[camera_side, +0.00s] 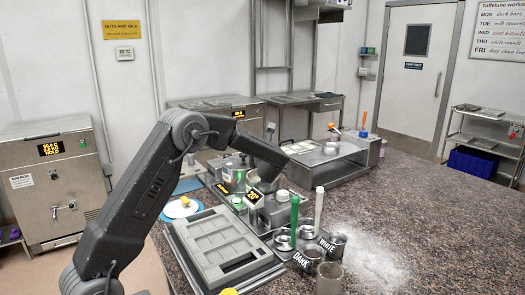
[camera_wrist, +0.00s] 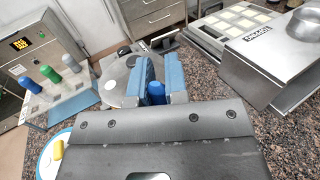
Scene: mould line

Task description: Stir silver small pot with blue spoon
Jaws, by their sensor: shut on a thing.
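In the wrist view my gripper (camera_wrist: 159,72) has its two blue-padded fingers on either side of a blue handle (camera_wrist: 156,92), which I take to be the blue spoon. Only a short blue end shows; its lower part is hidden. A round silver top (camera_wrist: 118,86) with dark fittings lies just left of and beyond the fingers; it may be the small silver pot, but I cannot tell. In the side view a silver pot-like vessel (camera_side: 236,163) stands behind my forearm. My fingers and the blue spoon cannot be made out there.
Green-handled (camera_side: 294,214) and white-handled (camera_side: 319,205) tools stand in metal cups near the DARK and WHITE labels. A grey mould tray (camera_side: 217,243) lies in front. A steel machine (camera_wrist: 285,50) is at the wrist view's right.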

